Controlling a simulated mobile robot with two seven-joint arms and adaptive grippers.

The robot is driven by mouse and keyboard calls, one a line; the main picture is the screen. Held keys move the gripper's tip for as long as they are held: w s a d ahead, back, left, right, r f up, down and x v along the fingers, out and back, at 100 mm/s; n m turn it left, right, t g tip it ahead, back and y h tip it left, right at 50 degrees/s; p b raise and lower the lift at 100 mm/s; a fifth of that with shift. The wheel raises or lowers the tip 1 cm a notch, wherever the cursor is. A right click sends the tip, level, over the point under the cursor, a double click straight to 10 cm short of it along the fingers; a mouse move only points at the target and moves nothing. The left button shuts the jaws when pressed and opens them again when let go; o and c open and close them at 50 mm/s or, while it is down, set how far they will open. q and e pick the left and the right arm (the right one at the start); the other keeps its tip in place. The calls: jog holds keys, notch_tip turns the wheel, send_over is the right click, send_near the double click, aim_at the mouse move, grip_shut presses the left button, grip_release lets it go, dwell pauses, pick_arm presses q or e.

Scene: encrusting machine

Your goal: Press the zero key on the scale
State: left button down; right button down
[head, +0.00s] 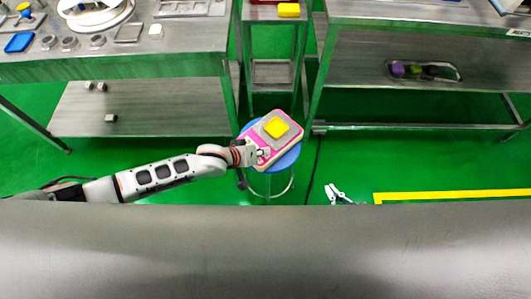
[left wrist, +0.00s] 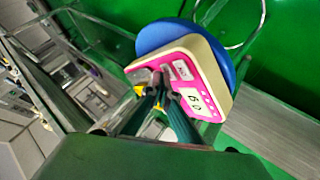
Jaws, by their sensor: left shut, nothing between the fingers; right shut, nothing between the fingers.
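My left gripper (head: 261,155) is shut and empty at the scale's panel edge. In the left wrist view its fingertips (left wrist: 163,76) overlap the pink panel (left wrist: 202,96); I cannot tell whether they touch it. White patches with dark marks show on the panel. The zero key cannot be made out. My right gripper (head: 335,191) is shut and empty, low and right of the stool.
A metal table (head: 150,60) with trays and a blue dish (head: 19,42) stands at the left. Another metal table (head: 430,60) with a lower shelf stands at the right. Green floor (head: 350,160) is open right of the stool. A yellow floor line (head: 450,194) lies at the right.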

dwell(0.3)
pick_arm(q)
jog(key=shift+r+p, duration=0.75)
jog(key=shift+p, duration=0.2)
jog(key=shift+r+p, duration=0.65)
notch_tip(320, 180, up, 4)
jog(key=p, duration=0.4)
jog(key=shift+f, duration=0.2)
